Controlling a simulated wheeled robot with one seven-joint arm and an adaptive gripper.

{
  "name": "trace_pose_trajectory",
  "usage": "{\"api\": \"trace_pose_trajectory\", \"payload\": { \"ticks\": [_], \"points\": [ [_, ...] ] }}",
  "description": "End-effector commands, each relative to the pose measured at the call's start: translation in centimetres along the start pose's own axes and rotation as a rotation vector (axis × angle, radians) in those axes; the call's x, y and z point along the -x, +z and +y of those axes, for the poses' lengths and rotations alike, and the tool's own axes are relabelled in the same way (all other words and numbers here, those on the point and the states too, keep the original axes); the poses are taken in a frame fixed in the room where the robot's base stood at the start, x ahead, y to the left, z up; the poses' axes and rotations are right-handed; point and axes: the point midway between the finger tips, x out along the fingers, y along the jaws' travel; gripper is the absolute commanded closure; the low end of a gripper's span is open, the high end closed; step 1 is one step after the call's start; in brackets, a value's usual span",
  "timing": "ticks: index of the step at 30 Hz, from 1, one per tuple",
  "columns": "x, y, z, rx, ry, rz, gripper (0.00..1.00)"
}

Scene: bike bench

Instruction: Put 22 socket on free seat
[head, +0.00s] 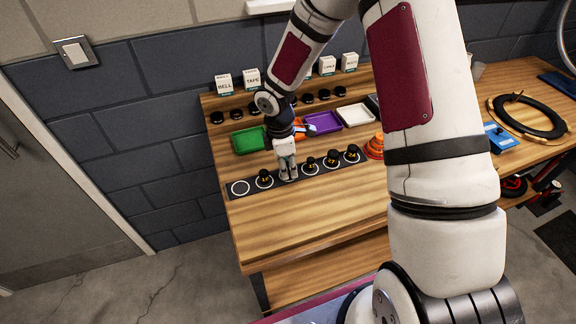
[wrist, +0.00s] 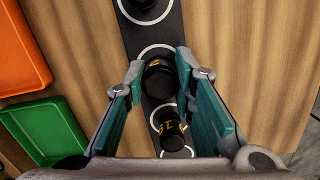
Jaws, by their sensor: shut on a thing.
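My gripper (head: 287,174) points down at a dark strip (head: 300,176) on the wooden bench. In the wrist view its teal-padded fingers (wrist: 160,73) are on either side of a black socket (wrist: 160,80) with a yellow mark, and are shut on it. The mark is too partial to read. The socket appears over a white ring seat; whether it is lifted cannot be told. The free seat (head: 240,188), an empty white ring, is at the strip's left end. One socket (head: 264,180) stands between the free seat and my gripper.
Several black sockets (head: 331,158) stand on the strip to the right of my gripper. Behind it are a green tray (head: 248,140), a purple tray (head: 322,122) and a white tray (head: 355,115). An orange stacked piece (head: 374,147) sits right of the strip. Bare wood lies in front.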

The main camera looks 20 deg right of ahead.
Motion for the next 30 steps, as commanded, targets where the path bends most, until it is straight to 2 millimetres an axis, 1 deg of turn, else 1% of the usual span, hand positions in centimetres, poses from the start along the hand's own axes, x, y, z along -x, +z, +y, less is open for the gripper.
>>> {"api": "trace_pose_trajectory", "payload": {
  "ticks": [4, 5, 6, 7, 8, 16, 20, 23, 30],
  "points": [
    [-0.3, -0.1, 0.0, 0.000, 0.000, 0.000, 1.00],
    [-0.3, -0.1, 0.0, 0.000, 0.000, 0.000, 0.74],
    [-0.3, -0.1, 0.0, 0.000, 0.000, 0.000, 0.65],
    [-0.3, -0.1, 0.0, 0.000, 0.000, 0.000, 0.58],
    [-0.3, 0.0, 0.0, 0.000, 0.000, 0.000, 0.56],
    [-0.2, 0.0, 0.0, 0.000, 0.000, 0.000, 0.56],
    [0.4, 0.1, 0.1, -0.001, 0.002, 0.000, 0.56],
    [1.7, 0.0, 0.2, -0.002, 0.004, 0.000, 0.56],
    [6.7, 0.0, 0.2, -0.002, 0.006, 0.000, 0.56]
  ]
}}
